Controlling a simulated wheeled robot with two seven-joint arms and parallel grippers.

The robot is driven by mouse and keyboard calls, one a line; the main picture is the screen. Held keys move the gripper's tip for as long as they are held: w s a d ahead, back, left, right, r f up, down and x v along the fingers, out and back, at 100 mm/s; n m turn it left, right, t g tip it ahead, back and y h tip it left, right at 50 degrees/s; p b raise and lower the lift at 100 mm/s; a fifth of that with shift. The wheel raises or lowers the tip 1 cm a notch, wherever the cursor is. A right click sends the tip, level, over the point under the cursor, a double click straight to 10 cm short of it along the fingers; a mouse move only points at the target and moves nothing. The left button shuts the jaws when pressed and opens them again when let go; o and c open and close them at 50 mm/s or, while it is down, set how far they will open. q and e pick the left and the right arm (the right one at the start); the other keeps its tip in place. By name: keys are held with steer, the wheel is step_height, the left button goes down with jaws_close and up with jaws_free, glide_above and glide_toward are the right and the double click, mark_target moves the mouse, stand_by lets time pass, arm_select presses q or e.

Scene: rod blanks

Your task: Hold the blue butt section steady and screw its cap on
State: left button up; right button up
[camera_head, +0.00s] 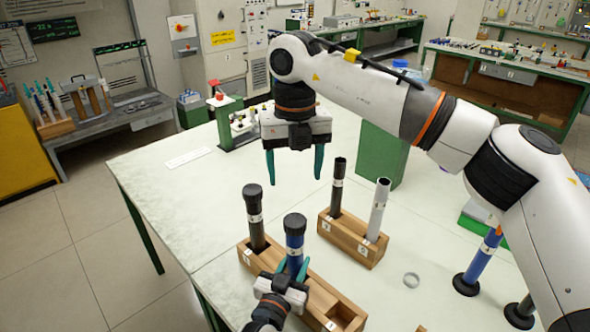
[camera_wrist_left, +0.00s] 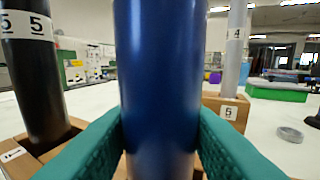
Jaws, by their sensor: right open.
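The blue butt section (camera_head: 295,240) stands upright in the front wooden block (camera_head: 318,294), with a wide black cap (camera_head: 295,222) on its top end. I cannot tell how tightly the cap is seated. My left gripper (camera_head: 292,272) is shut on the blue section low down. In the left wrist view, its teal fingers press both sides of the blue tube (camera_wrist_left: 160,80); the cap is out of that view. My right gripper (camera_head: 295,168) is open and empty, fingers pointing down, in the air above the table behind the blue section.
A black capped section (camera_head: 254,225) stands left of the blue one. A second wooden block (camera_head: 350,238) behind holds a black tube (camera_head: 337,185) and a grey tube (camera_head: 378,212). A grey ring (camera_head: 411,280) lies on the table. Another blue tube (camera_head: 483,256) stands at right.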

arm_select(q)
steer(key=o, duration=0.5)
steer(key=b+v, duration=0.1)
steer(key=v, duration=1.1)
steer(key=shift+f, duration=0.1)
